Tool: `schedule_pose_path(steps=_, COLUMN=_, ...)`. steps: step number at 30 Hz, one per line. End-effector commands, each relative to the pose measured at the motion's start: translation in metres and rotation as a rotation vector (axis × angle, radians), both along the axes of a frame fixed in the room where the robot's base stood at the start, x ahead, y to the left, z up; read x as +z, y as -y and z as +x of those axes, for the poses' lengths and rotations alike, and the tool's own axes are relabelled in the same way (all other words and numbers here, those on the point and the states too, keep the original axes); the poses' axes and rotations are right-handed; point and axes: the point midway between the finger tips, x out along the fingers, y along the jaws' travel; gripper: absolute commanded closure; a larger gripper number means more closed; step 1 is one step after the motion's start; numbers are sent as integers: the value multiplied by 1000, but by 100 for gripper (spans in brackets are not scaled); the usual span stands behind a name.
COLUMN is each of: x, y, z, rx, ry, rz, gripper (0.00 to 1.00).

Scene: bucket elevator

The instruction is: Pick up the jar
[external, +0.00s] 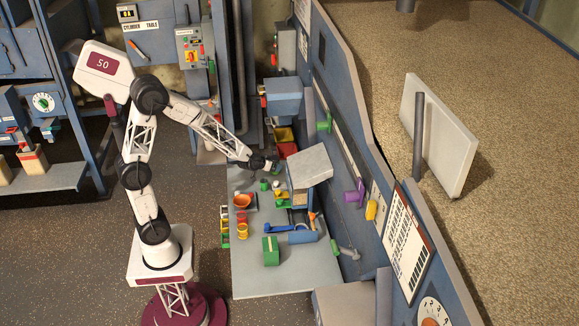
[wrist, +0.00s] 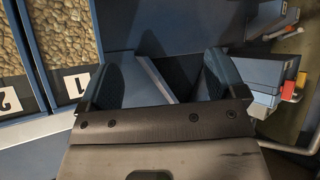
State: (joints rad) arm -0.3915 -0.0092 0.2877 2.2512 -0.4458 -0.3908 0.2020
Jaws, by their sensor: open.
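My gripper (external: 271,166) is at the far part of the grey bench, low over it, and it looks empty. In the wrist view the two dark fingers of my gripper (wrist: 160,78) stand apart, with a blue surface and a pale edge between and beyond them. No jar can be made out clearly in either view. A small green item (external: 264,185) stands on the bench just nearer than my gripper, and a small whitish item (external: 277,184) is beside it. Both are too small to tell whether either is the jar.
An orange bowl (external: 243,201) and several coloured cups (external: 242,225) stand at the bench's left. A green box (external: 270,251) and a blue scoop (external: 281,228) lie nearer. A grey-topped housing (external: 309,165) rises right of my gripper. The bench's near part (external: 260,283) is clear.

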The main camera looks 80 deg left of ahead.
Motion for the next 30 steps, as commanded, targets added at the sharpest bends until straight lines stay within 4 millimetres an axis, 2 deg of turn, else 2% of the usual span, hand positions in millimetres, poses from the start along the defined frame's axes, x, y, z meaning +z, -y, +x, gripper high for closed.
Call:
schedule_pose_path(steps=3, x=-20, y=-33, z=3, rx=72, ry=23, rz=39, gripper=11)
schedule_pose_path(steps=9, x=-51, y=-86, z=1, rx=191, ry=60, rz=122, gripper=11)
schedule_pose_path(steps=13, x=-66, y=-111, z=-4, rx=247, ry=72, rz=164, gripper=11)
schedule_pose_path(steps=19, x=-75, y=-129, z=-8, rx=290, ry=82, rz=200, gripper=11)
schedule_pose_path(steps=30, x=-77, y=-131, z=-9, rx=297, ry=84, rz=205, gripper=11)
